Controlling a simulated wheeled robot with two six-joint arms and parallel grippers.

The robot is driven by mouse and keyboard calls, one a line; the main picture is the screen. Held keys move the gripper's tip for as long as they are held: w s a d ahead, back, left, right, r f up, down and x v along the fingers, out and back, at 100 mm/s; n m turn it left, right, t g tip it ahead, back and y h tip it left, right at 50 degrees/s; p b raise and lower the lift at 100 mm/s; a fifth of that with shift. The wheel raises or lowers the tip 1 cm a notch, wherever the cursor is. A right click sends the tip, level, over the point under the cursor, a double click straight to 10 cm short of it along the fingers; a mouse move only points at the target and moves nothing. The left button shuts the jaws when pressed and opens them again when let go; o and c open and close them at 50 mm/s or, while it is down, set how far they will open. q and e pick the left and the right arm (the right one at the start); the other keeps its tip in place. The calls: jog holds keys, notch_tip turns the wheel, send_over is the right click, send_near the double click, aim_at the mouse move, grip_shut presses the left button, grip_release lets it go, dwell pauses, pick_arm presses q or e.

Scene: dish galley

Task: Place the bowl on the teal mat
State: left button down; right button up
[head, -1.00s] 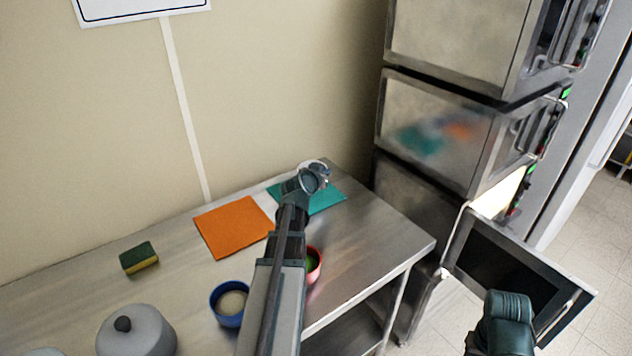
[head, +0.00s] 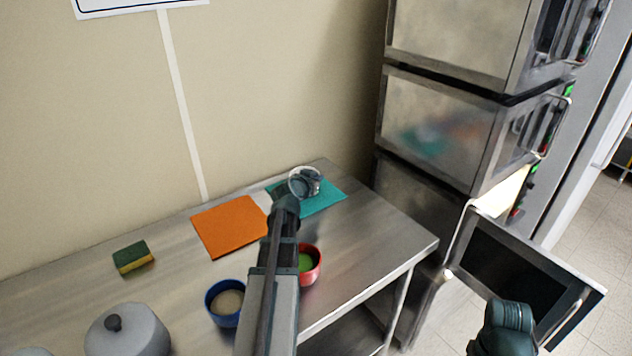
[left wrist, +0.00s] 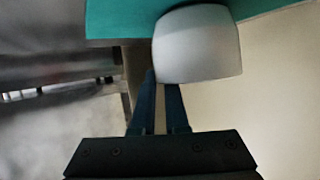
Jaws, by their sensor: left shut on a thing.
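The pale grey-white bowl (left wrist: 197,45) is at the fingertips of my left gripper (left wrist: 164,82), which is shut on it. In the head view the bowl's light rim (head: 305,169) shows around my left gripper (head: 305,184), over the teal mat. The teal mat (head: 328,199) lies flat at the back right of the steel table, partly hidden by my left arm and the bowl. It also shows behind the bowl in the left wrist view (left wrist: 118,18). I cannot tell whether the bowl touches the mat.
An orange mat (head: 228,226) lies left of the teal one. A red bowl (head: 317,267) and a blue bowl (head: 214,309) stand nearer the front, beside my left arm. A sponge (head: 133,257) and a lidded grey pot (head: 130,335) are at left. An open oven door (head: 520,268) hangs at right.

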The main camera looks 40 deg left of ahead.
pick_arm(q)
jog(key=shift+f, duration=0.1)
jog(key=c, duration=0.9)
grip_release()
jog(key=shift+r, duration=0.3)
jog(key=p+v, duration=0.4)
jog(key=v, duration=0.8)
jog(key=shift+f+p, duration=0.15)
jog(key=shift+p, duration=0.15)
jog(key=shift+s, duration=0.1)
